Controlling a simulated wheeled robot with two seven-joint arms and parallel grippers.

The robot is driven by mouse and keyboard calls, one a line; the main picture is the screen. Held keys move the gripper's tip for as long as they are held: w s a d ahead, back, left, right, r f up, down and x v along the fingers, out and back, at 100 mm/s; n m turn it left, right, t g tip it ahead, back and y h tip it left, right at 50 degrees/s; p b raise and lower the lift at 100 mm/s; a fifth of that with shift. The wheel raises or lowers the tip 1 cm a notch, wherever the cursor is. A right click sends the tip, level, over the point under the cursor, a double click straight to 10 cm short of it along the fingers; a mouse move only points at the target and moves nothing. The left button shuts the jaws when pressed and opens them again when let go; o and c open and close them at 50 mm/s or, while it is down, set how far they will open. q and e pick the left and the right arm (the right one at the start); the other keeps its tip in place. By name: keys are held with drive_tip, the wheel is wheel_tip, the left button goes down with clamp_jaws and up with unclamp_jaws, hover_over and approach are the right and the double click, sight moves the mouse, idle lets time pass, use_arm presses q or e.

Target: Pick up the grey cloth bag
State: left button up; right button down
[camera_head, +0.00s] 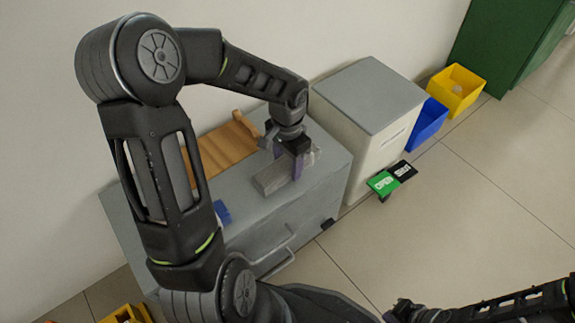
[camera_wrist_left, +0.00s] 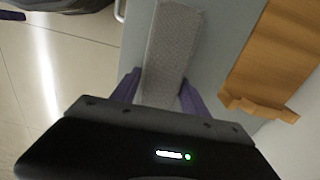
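The grey cloth bag (camera_head: 272,180) is a long, narrow block shape lying on the grey cabinet top. My left gripper (camera_head: 290,162) is down over it, with its purple fingers at the bag's two long sides. In the left wrist view the bag (camera_wrist_left: 170,45) runs between the fingertips (camera_wrist_left: 160,92). The fingers look close against its sides, but I cannot tell whether they press on it. The near part of the bag is hidden by the gripper body. My right gripper (camera_head: 402,312) is low at the bottom edge, away from the bag, its fingers unclear.
The grey cabinet (camera_head: 322,198) carries a wooden board (camera_head: 228,152) beside the bag and a small blue object (camera_head: 222,212). A white box with a grey top (camera_head: 370,95) stands close right. Blue (camera_head: 429,122) and yellow (camera_head: 456,92) bins stand beyond.

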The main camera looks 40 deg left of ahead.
sight(287, 161)
use_arm(q)
drive_tip(key=c, duration=0.9)
drive_tip(key=shift+r, duration=0.15)
wheel_tip(287, 161, up, 9)
drive_tip(key=p, duration=0.4)
drive_tip(key=shift+r, duration=0.4)
